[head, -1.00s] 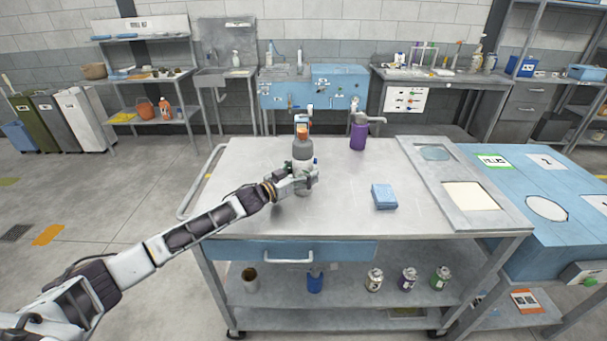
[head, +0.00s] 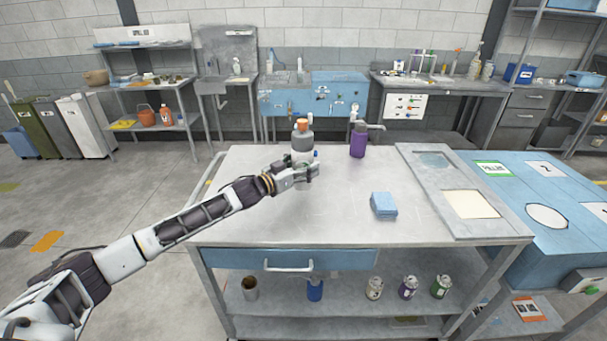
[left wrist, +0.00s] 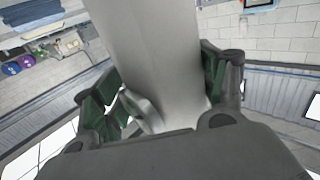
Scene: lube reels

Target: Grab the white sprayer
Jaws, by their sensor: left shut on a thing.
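A white and grey bottle with an orange top (head: 302,143) is upright over the left part of the work table. This seems to be the sprayer; its spray head is too small to make out clearly. My left gripper (head: 312,173) is shut around its lower body, which the fingers partly hide. I cannot tell for sure whether its base clears the table. In the left wrist view the pale grey body of the bottle (left wrist: 155,60) fills the middle, between the two green-padded fingers. My right gripper is in neither view.
A purple bottle (head: 358,142) stands at the back of the metal table (head: 270,225). A blue block (head: 383,205) lies right of centre. A framed panel (head: 425,180) covers the right end. Several cans stand on the lower shelf. The table's middle is clear.

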